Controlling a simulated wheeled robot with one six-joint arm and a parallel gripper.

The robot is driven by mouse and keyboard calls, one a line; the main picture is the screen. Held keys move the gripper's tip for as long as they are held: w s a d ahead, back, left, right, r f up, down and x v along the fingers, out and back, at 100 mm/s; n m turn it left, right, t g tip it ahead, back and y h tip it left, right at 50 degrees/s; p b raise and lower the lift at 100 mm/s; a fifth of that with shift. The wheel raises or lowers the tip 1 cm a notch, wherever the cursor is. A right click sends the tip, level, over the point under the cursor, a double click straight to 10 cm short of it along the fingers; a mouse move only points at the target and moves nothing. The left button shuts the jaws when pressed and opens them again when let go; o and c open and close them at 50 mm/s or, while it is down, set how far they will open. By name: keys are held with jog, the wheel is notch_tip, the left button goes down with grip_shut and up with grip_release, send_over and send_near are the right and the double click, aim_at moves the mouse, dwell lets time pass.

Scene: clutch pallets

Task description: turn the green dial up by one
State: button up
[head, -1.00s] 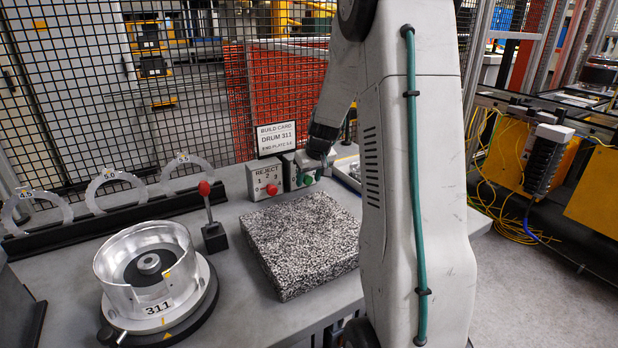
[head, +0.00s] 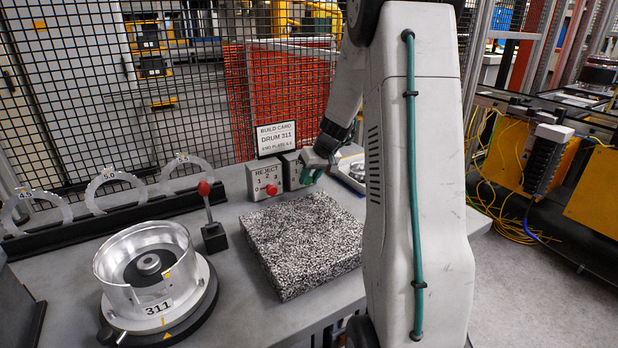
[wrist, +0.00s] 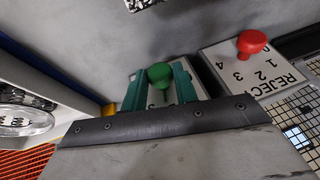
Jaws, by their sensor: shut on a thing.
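The green dial (wrist: 160,74) is a round knob on a pale box in the wrist view. My gripper (wrist: 161,80) has its teal fingers on either side of the knob and is shut on it. In the head view my gripper (head: 309,177) is at the front of the box (head: 292,168), beside the red dial's box, and covers most of the knob there. The green dial's numbers and setting are hidden by the fingers.
The red dial (head: 271,189) sits on the REJECT box (head: 262,178) just left. A build card (head: 276,138) reading DRUM 311 stands behind. A speckled block (head: 303,245) lies in front. A red-knobbed lever (head: 210,215) and a drum (head: 148,265) stand to the left.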

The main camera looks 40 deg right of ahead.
jog(key=y, duration=0.2)
jog(key=m+t+y, duration=0.1)
jog(key=d+t+y, duration=0.1)
jog(key=y, duration=0.1)
jog(key=shift+s+f+y, duration=0.15)
jog(key=shift+f+y, duration=0.1)
jog(key=shift+y, duration=0.05)
dwell(0.4)
jog(key=o, duration=0.9)
jog(key=shift+o, duration=0.2)
jog(key=v, duration=0.7)
jog(key=shift+s+d+r, duration=0.2)
jog(key=shift+s+d, duration=0.05)
